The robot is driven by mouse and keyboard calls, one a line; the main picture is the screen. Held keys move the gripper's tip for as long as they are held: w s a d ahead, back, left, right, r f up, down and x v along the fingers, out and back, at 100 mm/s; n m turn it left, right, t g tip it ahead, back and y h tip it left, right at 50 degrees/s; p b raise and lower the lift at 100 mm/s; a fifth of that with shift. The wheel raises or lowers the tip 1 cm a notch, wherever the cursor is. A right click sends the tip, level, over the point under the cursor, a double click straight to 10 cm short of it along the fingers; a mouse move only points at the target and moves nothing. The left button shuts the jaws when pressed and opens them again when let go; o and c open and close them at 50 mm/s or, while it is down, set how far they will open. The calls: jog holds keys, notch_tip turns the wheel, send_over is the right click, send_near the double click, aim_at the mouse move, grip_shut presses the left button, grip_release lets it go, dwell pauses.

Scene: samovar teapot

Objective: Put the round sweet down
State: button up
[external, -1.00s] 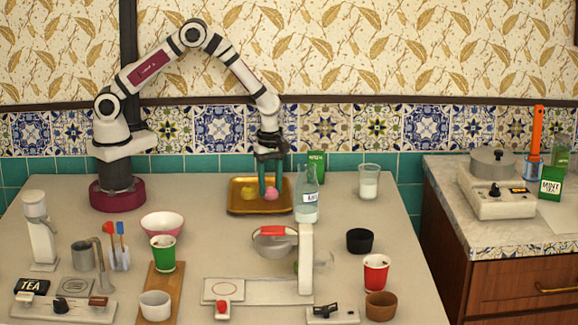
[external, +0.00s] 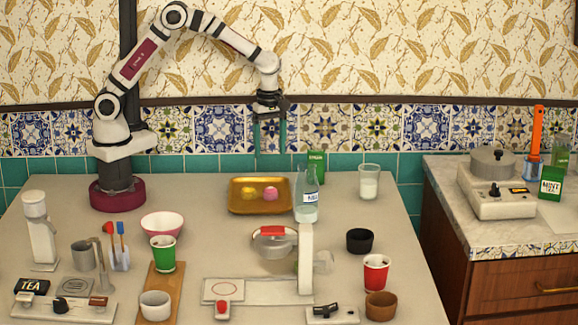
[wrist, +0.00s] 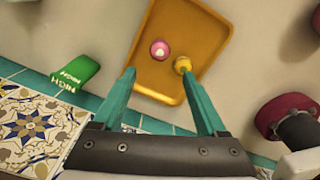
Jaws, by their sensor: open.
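A pink round sweet (external: 270,193) lies on the gold tray (external: 245,208), and a yellow sweet (external: 248,193) lies beside it on the left. In the wrist view the pink sweet (wrist: 159,50) carries a pale mark and sits apart from the yellow sweet (wrist: 182,65), both on the tray (wrist: 187,25). My gripper (external: 269,150) is open and empty, well above the back of the tray. Its two teal fingers (wrist: 162,95) are spread wide in the wrist view, with nothing between them.
A milk bottle (external: 306,200) stands close to the tray's right side. A green box (external: 317,165) and a glass of milk (external: 369,182) stand behind and to the right. A pink-and-white bowl (external: 162,226) and a green cup (external: 163,253) are in front on the left.

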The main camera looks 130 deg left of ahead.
jog(key=s+d+r+m, duration=0.1)
jog(key=d+r+m, duration=0.3)
jog(key=d+m, duration=0.25)
jog(key=s+d+r+m, duration=0.1)
jog(key=d+r+m, duration=0.3)
jog(key=d+m, duration=0.25)
jog(key=s+d+r+m+y, duration=0.1)
jog(key=s+d+m, duration=1.3)
jog(key=m, duration=1)
jog(key=shift+s+d+y, duration=0.35)
jog(key=shift+s+y, duration=0.05)
jog(key=shift+s, duration=0.35)
